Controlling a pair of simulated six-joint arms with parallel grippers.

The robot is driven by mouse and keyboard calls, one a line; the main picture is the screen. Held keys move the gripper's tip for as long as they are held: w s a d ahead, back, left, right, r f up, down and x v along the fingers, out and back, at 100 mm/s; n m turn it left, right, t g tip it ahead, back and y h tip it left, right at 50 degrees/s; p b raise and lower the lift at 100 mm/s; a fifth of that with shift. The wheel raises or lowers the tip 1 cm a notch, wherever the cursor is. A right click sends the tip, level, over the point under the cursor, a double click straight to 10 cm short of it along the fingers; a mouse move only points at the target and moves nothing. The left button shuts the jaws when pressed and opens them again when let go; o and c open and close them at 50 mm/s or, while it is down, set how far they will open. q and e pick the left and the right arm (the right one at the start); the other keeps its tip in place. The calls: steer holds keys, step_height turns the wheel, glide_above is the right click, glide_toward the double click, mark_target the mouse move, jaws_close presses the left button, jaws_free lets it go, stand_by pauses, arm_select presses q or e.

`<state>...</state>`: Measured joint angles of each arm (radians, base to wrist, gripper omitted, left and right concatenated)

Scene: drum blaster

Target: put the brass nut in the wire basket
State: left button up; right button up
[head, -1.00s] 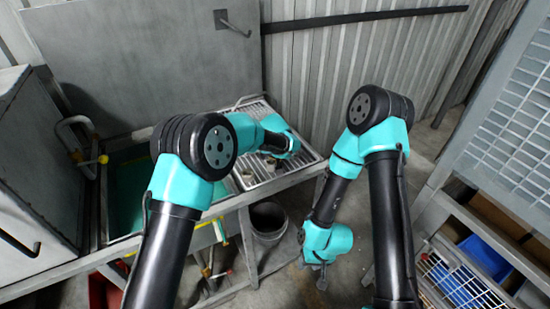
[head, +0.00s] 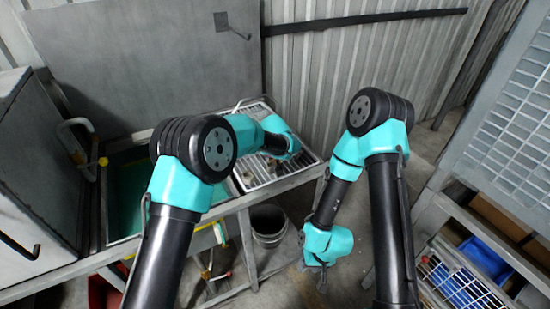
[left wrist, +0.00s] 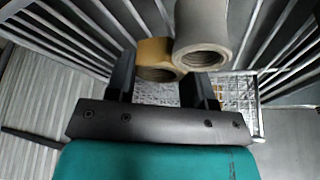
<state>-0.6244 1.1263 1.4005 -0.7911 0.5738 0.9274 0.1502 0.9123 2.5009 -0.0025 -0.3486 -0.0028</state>
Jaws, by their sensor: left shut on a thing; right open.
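The brass nut (left wrist: 155,58) is a tan ring between the fingers of my left gripper (left wrist: 160,88) in the left wrist view. The gripper is shut on it, over the slatted metal rack (left wrist: 283,62). In the head view, my left arm hides the fingers at the rack (head: 302,160). A white wire basket (head: 468,290) appears at the lower right of the head view, on the shelf unit. My right gripper (head: 322,281) is open, hangs low over the floor, and is apart from the nut and basket.
A green-bottomed basin (head: 130,195) adjoins the rack. A grey bucket (head: 268,224) stands below the bench. A blue bin (head: 487,259) is on the right shelf near the basket. The floor between bench and shelf is mostly clear.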

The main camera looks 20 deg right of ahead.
arm_select(q)
step_height(320, 180, up, 10)
steer(key=shift+f, duration=0.15)
stand_by(0.7)
